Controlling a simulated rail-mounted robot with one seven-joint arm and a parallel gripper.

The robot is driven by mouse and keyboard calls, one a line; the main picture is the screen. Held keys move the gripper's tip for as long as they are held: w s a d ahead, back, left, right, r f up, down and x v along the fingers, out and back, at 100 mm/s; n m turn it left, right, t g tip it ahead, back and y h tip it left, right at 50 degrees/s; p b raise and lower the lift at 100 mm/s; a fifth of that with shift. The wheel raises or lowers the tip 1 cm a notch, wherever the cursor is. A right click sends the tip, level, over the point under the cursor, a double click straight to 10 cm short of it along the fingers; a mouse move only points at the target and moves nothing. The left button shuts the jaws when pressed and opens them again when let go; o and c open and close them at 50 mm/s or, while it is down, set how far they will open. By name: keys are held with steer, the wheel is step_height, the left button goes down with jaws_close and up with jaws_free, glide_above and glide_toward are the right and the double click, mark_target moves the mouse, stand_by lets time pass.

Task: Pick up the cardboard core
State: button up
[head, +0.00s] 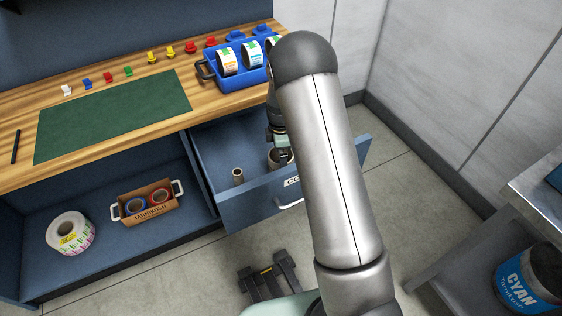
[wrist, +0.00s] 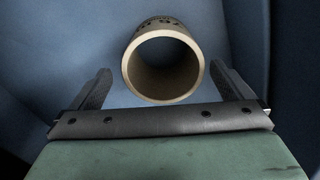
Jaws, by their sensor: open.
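A wide tan cardboard core (wrist: 163,46) with dark printing on its outside stands in the open blue drawer. The wrist view looks into its open end. In the head view this core (head: 272,159) is partly hidden behind my gripper (head: 284,154) and arm. My gripper (wrist: 160,72) is open and empty, with one finger to each side of the core in the wrist picture. I cannot tell how far the fingertips are above the core or whether they touch it. A narrower cardboard core (head: 238,177) stands farther left in the same drawer.
The drawer (head: 245,207) has raised walls around the cores. Above it, the wooden worktop (head: 120,80) carries a green mat (head: 115,115) and a blue rack (head: 203,72) of label rolls. A box of tape (head: 148,203) and a label roll (head: 70,233) sit on the lower shelf.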

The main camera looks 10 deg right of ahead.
mark_target(273, 157)
steer(key=shift+s+a+f+p, duration=0.1)
steer(key=shift+f+p, duration=0.1)
steer(key=shift+f, duration=1.15)
steer(key=shift+s+f+p, duration=0.1)
steer(key=shift+f+p, duration=0.05)
steer(key=shift+f, duration=1.2)
steer(key=c, duration=1)
